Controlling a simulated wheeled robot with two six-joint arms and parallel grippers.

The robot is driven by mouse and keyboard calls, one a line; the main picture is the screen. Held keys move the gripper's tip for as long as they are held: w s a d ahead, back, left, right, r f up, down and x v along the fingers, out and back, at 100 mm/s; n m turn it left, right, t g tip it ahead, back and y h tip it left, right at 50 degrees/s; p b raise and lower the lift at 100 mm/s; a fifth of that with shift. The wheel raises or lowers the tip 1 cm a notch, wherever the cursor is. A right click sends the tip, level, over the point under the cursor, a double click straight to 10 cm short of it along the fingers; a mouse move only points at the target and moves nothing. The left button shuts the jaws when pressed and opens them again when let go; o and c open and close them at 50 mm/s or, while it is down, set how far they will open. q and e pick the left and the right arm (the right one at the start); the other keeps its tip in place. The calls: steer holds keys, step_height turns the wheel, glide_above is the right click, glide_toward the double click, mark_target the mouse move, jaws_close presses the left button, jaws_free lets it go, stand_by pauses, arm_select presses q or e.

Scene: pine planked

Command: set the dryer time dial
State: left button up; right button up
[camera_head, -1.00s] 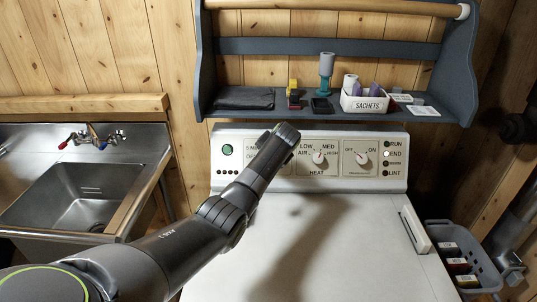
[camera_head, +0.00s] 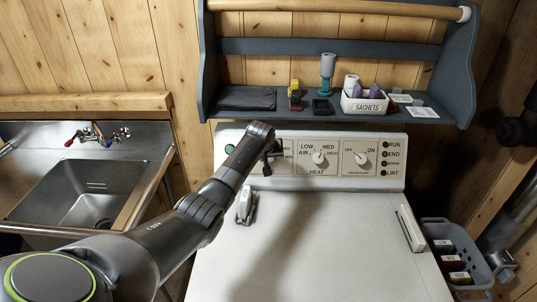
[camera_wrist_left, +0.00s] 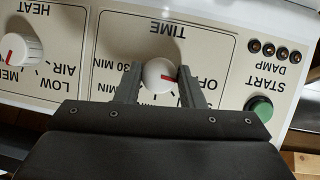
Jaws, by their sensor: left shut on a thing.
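The time dial (camera_wrist_left: 158,76) is a round white knob with a red pointer mark, on the dryer's panel, seen upside down in the left wrist view. Its pointer lies toward the right of that picture, near the "OFF" lettering. My left gripper (camera_wrist_left: 160,88) is shut on the dial, one finger on each side. In the head view my left gripper (camera_head: 270,158) is at the panel's left part, and my arm hides the time dial there. My right gripper is not in view.
The heat dial (camera_head: 318,158) and an on/off dial (camera_head: 360,158) sit right of my gripper. The green start button (camera_wrist_left: 258,108) is close by. A shelf (camera_head: 340,115) with small items hangs above.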

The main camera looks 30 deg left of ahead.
arm_select(q)
steer(key=shift+n+h, duration=0.3)
steer(key=shift+n, duration=0.1)
stand_by(0.3)
steer(key=o, duration=1)
steer(key=shift+s+r, duration=0.1)
steer(key=b+v, duration=0.3)
steer(key=v, duration=1.4)
steer(key=shift+s+b, duration=0.3)
steer(key=shift+s, duration=0.05)
steer(key=shift+d+f, duration=0.1)
steer(key=shift+f, duration=0.15)
